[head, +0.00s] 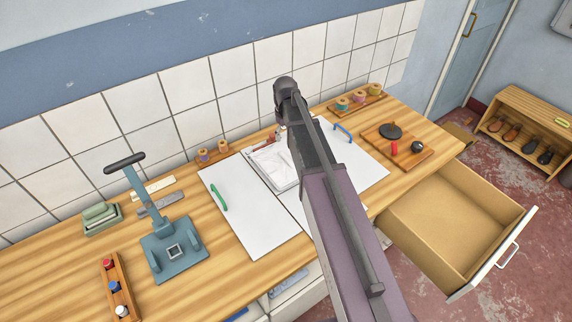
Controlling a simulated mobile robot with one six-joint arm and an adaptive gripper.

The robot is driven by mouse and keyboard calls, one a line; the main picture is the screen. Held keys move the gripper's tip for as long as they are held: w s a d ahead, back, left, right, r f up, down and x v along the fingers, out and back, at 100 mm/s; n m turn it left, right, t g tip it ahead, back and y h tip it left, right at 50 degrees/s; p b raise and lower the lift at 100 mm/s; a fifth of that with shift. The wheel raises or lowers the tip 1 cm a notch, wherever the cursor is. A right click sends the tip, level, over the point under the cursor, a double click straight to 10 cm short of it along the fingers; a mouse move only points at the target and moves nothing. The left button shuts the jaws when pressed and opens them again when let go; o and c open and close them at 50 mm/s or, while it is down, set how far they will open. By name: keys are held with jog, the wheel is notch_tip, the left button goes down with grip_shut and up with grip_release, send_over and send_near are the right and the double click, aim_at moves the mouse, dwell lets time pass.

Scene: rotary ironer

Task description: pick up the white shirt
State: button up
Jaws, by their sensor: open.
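I see no clearly recognisable white shirt. A shallow pale tray (284,184) lies on the bench just left of my arm and holds something white and crumpled-looking (272,161); I cannot tell whether it is cloth or paper. My arm rises from the bottom across the middle of the head view and covers part of the bench and the tray's right side. My gripper's fingers are not visible; the arm hides that area.
The wooden bench (60,285) carries white sheets (248,228), a blue-grey press (172,250), a green block (101,220), a bottle rack (117,285), a wooden board (398,147) and spools (358,103). An open drawer (455,225) juts out right. A shoe rack (525,130) stands beyond.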

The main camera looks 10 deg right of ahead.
jog(key=b, duration=0.6)
send_over(285, 157)
jog(key=shift+w+d+f, duration=0.1)
jog(key=shift+f, duration=1.5)
jog(key=shift+w+f, duration=0.1)
jog(key=shift+f, duration=1.5)
jog(key=shift+f, duration=0.1)
notch_tip(285, 157, down, 5)
jog(key=b, duration=0.5)
jog(key=shift+s, duration=0.1)
grip_shut()
